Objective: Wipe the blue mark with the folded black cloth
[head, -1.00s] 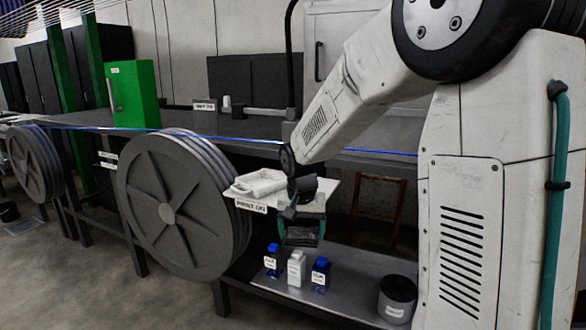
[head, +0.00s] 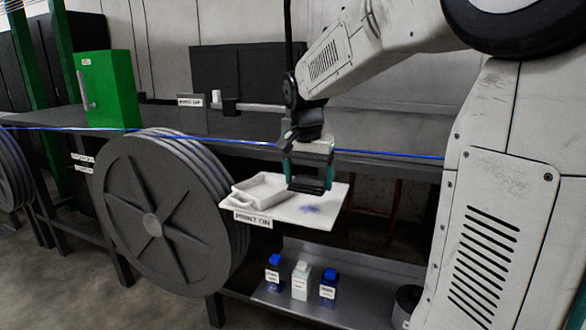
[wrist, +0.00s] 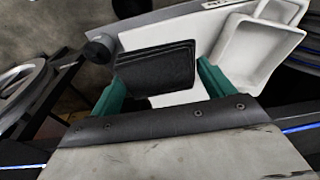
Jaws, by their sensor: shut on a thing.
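My gripper (head: 310,168) has green fingers and is shut on the folded black cloth (head: 308,185), just above the white board. In the wrist view the black cloth (wrist: 155,68) sits between the two green fingers and hides part of the board. The blue mark (head: 311,209) is a smudge on the white board (head: 335,205), just in front of and below the cloth. I cannot tell whether the cloth touches the board. The mark does not show in the wrist view, where the cloth may cover it.
A white tray (head: 262,188) lies on the board left of the cloth. A big grey reel (head: 150,222) stands at the left. A blue cable (head: 235,140) runs along the bench behind. Several small bottles, including a white one (head: 300,280), stand on the shelf below.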

